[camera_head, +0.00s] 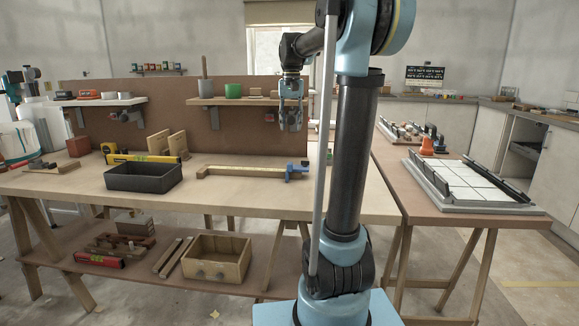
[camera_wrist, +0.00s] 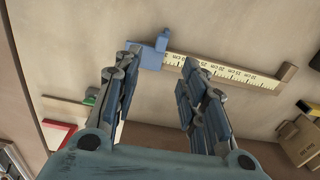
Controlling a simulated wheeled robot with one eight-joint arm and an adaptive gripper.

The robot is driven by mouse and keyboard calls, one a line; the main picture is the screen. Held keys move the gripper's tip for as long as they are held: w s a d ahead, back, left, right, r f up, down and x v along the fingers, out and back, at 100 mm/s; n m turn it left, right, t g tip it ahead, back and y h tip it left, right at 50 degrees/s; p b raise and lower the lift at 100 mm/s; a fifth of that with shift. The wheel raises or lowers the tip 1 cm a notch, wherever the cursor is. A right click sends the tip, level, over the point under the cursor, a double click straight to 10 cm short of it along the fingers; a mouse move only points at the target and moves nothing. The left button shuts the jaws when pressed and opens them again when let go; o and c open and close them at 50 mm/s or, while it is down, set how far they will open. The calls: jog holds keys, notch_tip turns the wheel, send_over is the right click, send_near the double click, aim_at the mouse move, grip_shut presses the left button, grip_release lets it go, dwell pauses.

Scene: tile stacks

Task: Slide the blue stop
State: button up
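The blue stop (camera_head: 296,172) sits at the right end of a yellow ruler rail (camera_head: 245,171) on the wooden workbench. In the wrist view the blue stop (camera_wrist: 152,53) is at the rail's left end, near the upper left fingertip. The ruler (camera_wrist: 225,73) runs rightward from it to a wooden end block (camera_wrist: 287,77). My gripper (camera_head: 291,122) hangs above the bench, over the area of the stop. In the wrist view my gripper (camera_wrist: 162,65) has its fingers spread wide with nothing between them. The fingers appear apart from the stop.
A black tray (camera_head: 143,177) and a yellow level (camera_head: 142,158) lie left of the rail. A shelf (camera_head: 245,101) with a green pot stands behind. The bench front right of the black tray is clear. A tiled board (camera_head: 470,185) lies on the right table.

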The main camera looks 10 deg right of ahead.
jog(key=w, duration=0.1)
send_near(290, 163)
jog(key=f, duration=1)
jog(key=shift+w+f, duration=0.1)
jog(key=shift+w, duration=0.15)
grip_shut()
